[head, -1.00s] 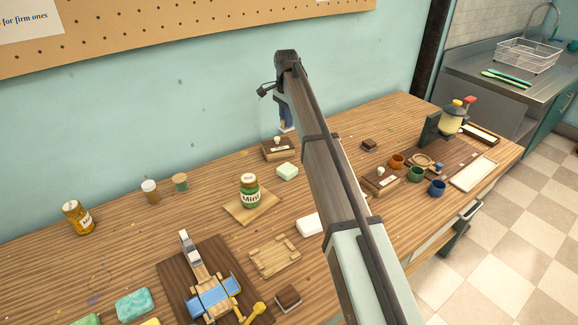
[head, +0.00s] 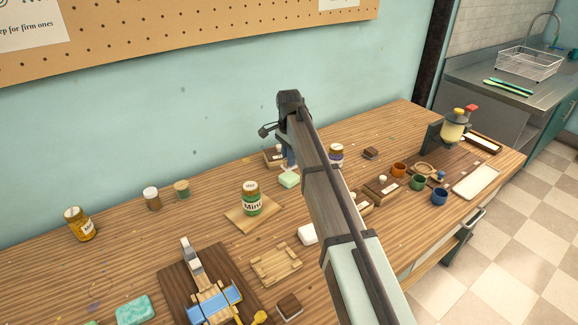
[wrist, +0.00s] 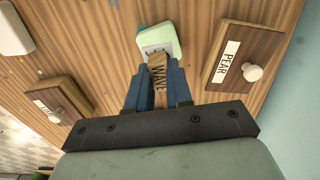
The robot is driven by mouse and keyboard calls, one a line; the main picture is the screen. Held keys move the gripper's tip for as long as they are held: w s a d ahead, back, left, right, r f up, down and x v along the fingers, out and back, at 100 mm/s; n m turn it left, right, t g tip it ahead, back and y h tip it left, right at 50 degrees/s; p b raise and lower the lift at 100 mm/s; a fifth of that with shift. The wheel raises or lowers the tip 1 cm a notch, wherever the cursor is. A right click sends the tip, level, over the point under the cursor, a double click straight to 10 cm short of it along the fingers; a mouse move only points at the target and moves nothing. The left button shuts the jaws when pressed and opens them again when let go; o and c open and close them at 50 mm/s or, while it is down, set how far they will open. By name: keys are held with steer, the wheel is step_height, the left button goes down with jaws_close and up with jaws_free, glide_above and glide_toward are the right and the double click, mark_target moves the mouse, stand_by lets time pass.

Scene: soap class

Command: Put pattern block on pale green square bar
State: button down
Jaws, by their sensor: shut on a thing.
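The pale green square bar (head: 289,180) lies on the wooden bench near the back middle. It also shows in the wrist view (wrist: 166,33), just beyond my fingertips. My gripper (wrist: 158,75), with blue fingers, is shut on a wooden pattern block (wrist: 159,73) marked WAVE. The block's far end overlaps the bar in the wrist view. I cannot tell whether they touch. In the head view, my gripper (head: 289,158) is low behind the bar, and the block is hidden there.
A knobbed wooden block marked PEAR (wrist: 240,58) stands close on one side. Another labelled knobbed block (wrist: 52,107) stands on the other side. A white bar (head: 308,234) and a green Mint jar (head: 251,199) on a board stand nearby. The wall is behind the bench.

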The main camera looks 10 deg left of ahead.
steer(key=shift+f, duration=1.8)
steer(key=shift+f, duration=0.2)
steer(key=c, duration=1)
jaws_free()
steer(key=shift+r, duration=0.1)
step_height(320, 180, up, 12)
steer(key=shift+r, duration=0.1)
